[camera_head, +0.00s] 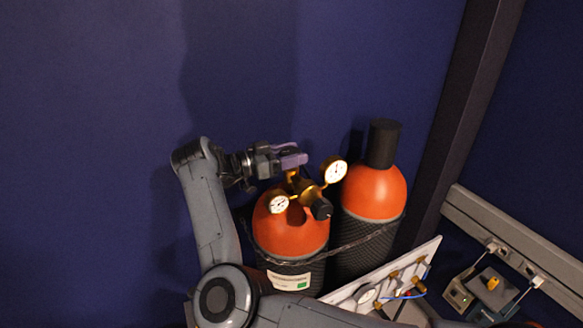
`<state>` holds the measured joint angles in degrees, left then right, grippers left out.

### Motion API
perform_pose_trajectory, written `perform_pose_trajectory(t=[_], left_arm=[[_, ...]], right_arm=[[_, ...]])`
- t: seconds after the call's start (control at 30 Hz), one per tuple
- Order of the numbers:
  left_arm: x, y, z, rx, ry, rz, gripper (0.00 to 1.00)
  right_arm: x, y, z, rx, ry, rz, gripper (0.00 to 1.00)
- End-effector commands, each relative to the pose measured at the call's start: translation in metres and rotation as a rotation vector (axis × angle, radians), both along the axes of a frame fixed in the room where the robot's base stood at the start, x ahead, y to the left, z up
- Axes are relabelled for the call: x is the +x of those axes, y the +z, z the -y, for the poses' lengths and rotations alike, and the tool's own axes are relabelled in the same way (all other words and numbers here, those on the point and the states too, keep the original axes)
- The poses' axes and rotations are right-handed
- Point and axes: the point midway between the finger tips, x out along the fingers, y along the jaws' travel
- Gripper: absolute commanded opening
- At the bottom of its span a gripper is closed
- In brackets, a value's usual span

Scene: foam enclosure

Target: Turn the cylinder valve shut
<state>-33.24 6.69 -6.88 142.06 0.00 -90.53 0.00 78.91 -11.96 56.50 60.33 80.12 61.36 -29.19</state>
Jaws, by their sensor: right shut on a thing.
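An orange-topped gas cylinder (278,238) with a dark mesh lower body stands upright near the middle. Its brass valve and regulator (307,190) sit on top, with two round white gauges (335,171) and a black knob (321,209). My right gripper (295,160) reaches across from the left at the top of the brass valve. Its purple fingers are shut on the valve's top part, which they mostly hide. My left gripper is not in view.
A second orange cylinder (374,192) with a black cap stands close on the right. A dark strap (355,239) runs around both. A white panel (408,262) with brass fittings and a gauge stands in front on the right. A grey rail (500,235) runs along the right wall.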

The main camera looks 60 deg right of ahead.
Motion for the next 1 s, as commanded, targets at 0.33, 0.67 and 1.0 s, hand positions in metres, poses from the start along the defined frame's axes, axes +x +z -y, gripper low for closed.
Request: perform_pose_trajectory(t=[0.33,0.67,1.0], left_arm=[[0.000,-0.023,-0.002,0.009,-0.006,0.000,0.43],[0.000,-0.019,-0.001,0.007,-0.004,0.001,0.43],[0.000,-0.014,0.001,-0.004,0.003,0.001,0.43]], right_arm=[[0.000,0.002,0.000,0.001,-0.160,0.009,0.26],[-0.001,0.004,0.000,-0.004,-0.304,0.003,0.26],[-0.001,0.005,0.000,-0.007,-0.422,0.001,0.26]])
